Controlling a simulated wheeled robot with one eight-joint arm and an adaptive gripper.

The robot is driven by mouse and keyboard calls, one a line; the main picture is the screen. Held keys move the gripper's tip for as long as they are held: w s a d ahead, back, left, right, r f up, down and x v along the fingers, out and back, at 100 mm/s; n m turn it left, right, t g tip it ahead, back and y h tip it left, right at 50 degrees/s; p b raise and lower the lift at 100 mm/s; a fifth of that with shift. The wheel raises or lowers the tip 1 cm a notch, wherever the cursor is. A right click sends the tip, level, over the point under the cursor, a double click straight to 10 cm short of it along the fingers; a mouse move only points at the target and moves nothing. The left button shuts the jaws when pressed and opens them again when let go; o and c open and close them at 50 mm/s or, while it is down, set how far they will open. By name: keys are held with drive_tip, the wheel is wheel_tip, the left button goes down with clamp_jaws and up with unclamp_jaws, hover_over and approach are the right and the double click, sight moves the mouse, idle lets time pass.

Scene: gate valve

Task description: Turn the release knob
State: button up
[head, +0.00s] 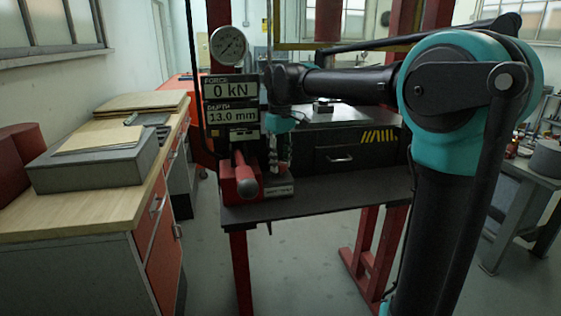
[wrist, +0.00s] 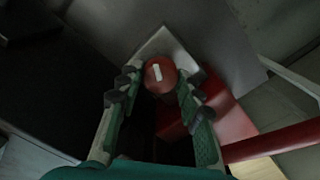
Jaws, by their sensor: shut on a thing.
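The release knob (wrist: 160,68) is a round red knob with a white mark across its face, seen in the wrist view. My gripper (wrist: 160,86) has its fingers on either side of the knob and is shut on it. The white mark is slightly tilted from upright.
The display panel (head: 232,101) reads 0 kN and 13.0 mm, below a round gauge (head: 229,45). A wooden bench (head: 100,217) stands at left.

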sight(281, 163)
drive_tip(key=n, duration=0.5)
drive_tip(key=shift+n, duration=0.3)
idle(0.5)
drive_tip(key=o, duration=1.1)
drive_tip(key=shift+o, duration=0.2)
drive_tip(key=shift+r, duration=0.1)
wheel_tip(281, 163, up, 12)
